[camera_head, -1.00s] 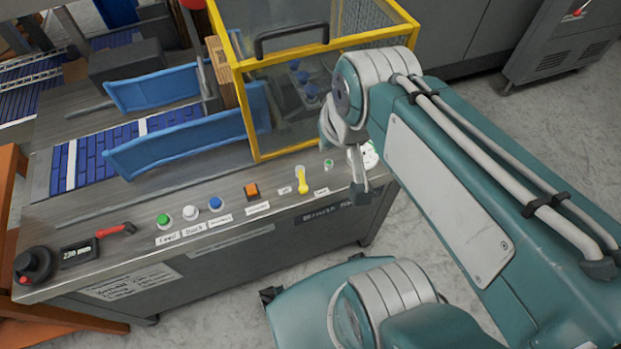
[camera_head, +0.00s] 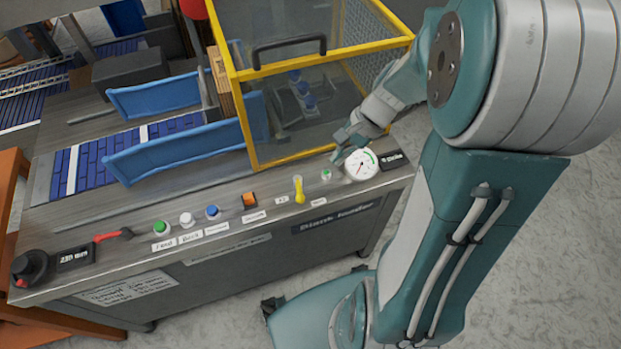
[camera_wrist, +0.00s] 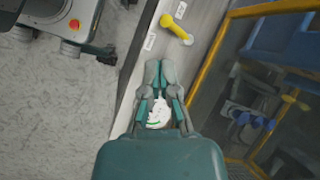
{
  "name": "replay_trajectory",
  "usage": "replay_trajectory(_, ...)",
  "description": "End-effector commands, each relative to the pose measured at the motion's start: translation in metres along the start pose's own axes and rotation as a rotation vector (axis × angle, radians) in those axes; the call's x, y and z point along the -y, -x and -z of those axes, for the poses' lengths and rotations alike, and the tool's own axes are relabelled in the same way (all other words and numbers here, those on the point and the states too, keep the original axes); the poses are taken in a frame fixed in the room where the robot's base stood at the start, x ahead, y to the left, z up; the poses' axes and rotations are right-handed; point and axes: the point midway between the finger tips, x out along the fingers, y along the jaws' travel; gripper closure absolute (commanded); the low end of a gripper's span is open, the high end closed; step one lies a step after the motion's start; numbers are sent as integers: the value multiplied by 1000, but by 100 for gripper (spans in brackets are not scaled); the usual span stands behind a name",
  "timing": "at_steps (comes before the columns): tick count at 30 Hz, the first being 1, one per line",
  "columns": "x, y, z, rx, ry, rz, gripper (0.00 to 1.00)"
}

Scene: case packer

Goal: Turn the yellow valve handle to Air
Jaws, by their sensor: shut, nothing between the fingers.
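The yellow valve handle (camera_head: 299,189) stands on the front strip of the machine's panel, between two small white labels. In the wrist view the yellow handle (camera_wrist: 176,27) lies beyond the fingertips, its long arm slanting across the panel, and the fingers do not touch it. My gripper (camera_head: 338,160) is to the right of the handle in the head view, above the panel near the round gauge. In the wrist view my gripper (camera_wrist: 160,64) is shut and empty.
An orange switch (camera_head: 249,200) and several buttons line the panel leftward. A yellow-framed clear guard (camera_head: 254,120) rises directly behind the handle.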

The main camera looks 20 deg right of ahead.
Motion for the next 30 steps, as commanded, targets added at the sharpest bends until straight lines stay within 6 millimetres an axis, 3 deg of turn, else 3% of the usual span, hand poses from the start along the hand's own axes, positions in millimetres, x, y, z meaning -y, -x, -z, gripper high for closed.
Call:
replay_trajectory(15, -32, -62, 86, 274, -561, 158, 100)
replay_trajectory(21, -40, -75, 102, 324, -670, 195, 100)
replay_trajectory(30, -41, -76, 104, 330, -684, 200, 100)
